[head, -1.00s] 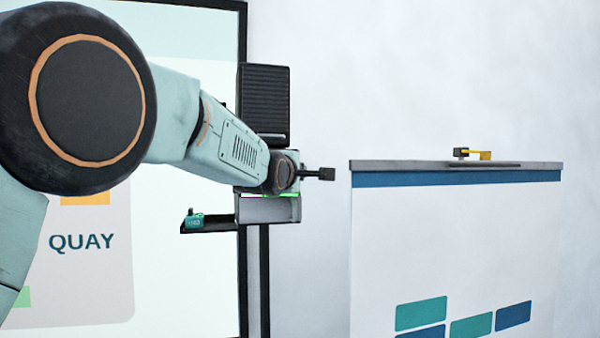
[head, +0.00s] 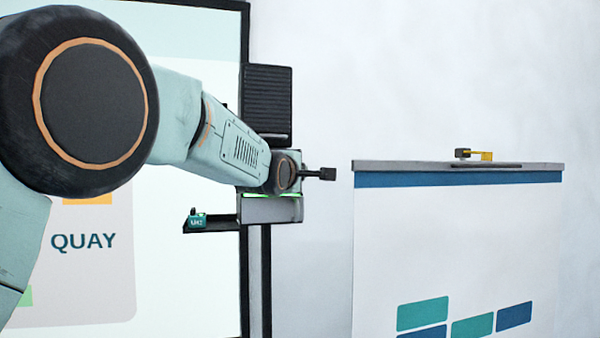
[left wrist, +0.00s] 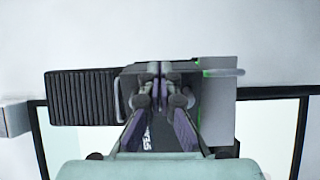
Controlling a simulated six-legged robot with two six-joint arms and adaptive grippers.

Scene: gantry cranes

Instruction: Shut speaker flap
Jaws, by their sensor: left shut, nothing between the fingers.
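The speaker flap appears to be the dark ribbed panel (head: 267,100) standing above a grey unit (head: 270,209) at the screen's right edge. In the left wrist view the ribbed panel (left wrist: 80,97) lies left of my fingers and the grey unit (left wrist: 217,115) right of them. My left gripper (left wrist: 160,72) is shut and empty, its fingertips in front of the unit, close to the panel's inner end. Whether they touch is unclear. In the head view my own wrist hides the fingers and the middle of the unit. My right gripper is not in view.
A narrow dark shelf (head: 218,229) with a small teal tag (head: 197,220) juts left below the unit. Behind is a framed screen (head: 95,285) reading QUAY. A white board (head: 455,240) with a grey top rail stands to the right. The wall between is clear.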

